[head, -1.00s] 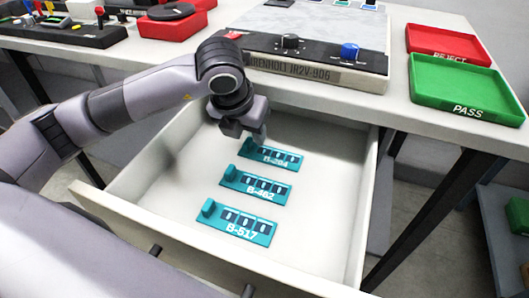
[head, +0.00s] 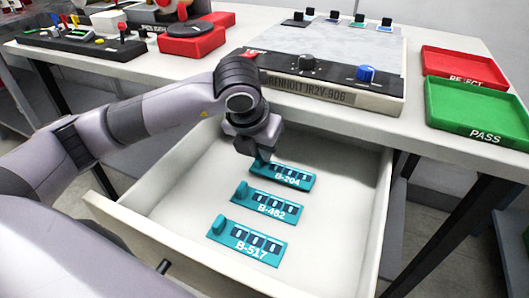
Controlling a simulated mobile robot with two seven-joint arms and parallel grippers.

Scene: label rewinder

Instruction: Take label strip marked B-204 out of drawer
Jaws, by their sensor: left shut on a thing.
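Three teal label strips lie in the open drawer (head: 335,215) in the head view. The strip marked B-204 (head: 290,180) is the farthest back, B-462 (head: 266,206) is in the middle, and B-517 (head: 247,246) is nearest the front. My left gripper (head: 259,158) reaches down over the drawer and is shut on the raised tab at the left end of B-204. Its fingertips and most of that tab are hidden behind the gripper body. The strip appears at or close to the drawer floor. My right gripper is not in view.
The rewinder (head: 325,80) stands on the table above the drawer. A red REJECT tray (head: 470,64) and a green PASS tray (head: 480,110) are at the right. The drawer's right side is bare. A red device (head: 192,42) sits at the back left.

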